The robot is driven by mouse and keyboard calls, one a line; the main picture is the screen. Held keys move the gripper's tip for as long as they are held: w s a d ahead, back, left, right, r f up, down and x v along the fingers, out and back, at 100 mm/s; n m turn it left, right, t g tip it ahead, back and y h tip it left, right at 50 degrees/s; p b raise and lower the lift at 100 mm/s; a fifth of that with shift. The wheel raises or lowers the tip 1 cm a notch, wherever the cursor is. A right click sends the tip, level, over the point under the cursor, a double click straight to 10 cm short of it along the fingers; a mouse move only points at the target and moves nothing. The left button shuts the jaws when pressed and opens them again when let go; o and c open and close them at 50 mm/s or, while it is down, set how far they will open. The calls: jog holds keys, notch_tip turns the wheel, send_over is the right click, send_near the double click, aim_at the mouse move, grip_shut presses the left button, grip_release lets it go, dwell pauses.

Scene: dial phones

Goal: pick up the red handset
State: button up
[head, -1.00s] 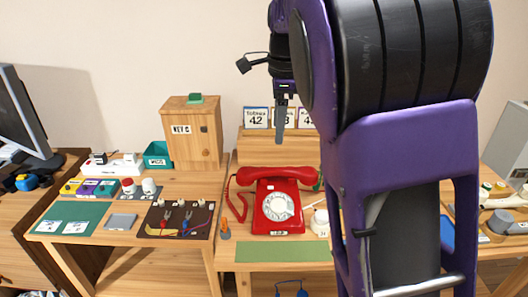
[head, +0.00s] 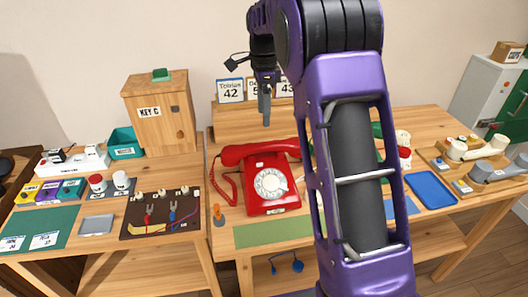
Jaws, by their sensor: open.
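The red handset (head: 258,151) lies across the top of the red dial phone (head: 268,181), its coiled cord hanging at the left. The phone stands on the wooden table and its white dial faces me. My gripper (head: 265,112) hangs above and behind the handset in the picture, pointing down, apart from it and empty. It is seen edge-on, so the gap between its fingers hardly shows. My arm hides the table just right of the phone and part of the handset's right end may be behind it.
A wooden box marked KEY C (head: 160,117) stands left. A wired board (head: 160,212) and a green mat (head: 275,232) lie in front. Cards (head: 230,90) stand on a raised shelf behind the phone. A blue tray (head: 431,188) and other handsets (head: 485,170) are at right.

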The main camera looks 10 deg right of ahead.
aim_at(265, 144)
notch_tip(265, 144, down, 8)
jog(key=shift+r+b, duration=0.25)
jog(key=shift+b, duration=0.2)
jog(key=f, duration=0.3)
jog(key=f+b, duration=0.1)
jog(key=f, duration=0.1)
jog(key=shift+w+d, duration=0.2)
jog(key=shift+w, duration=0.2)
jog(key=shift+c, duration=0.2)
grip_shut()
